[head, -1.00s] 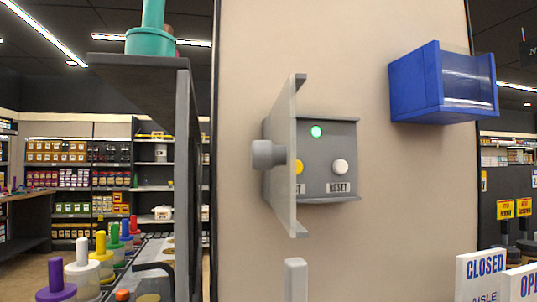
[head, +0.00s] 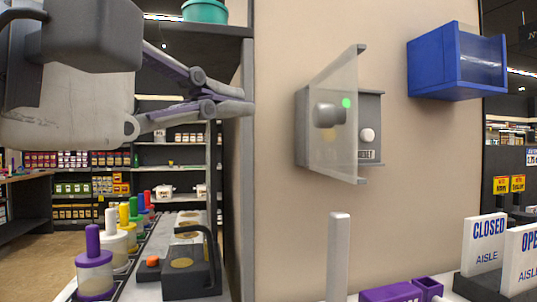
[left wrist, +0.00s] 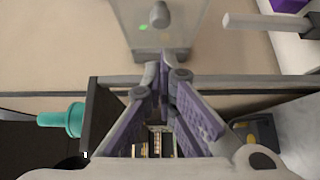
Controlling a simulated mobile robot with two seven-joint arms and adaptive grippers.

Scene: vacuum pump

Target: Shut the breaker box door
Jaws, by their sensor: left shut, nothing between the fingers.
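The grey breaker box (head: 370,115) is fixed to the beige wall. My right gripper is not seen.
A blue bin (head: 435,75) is on the wall to the right. A dark shelf post (head: 246,190) stands close by my left gripper. A pale upright post (head: 339,255) rises below the box. Signs (head: 484,243) stand at lower right.

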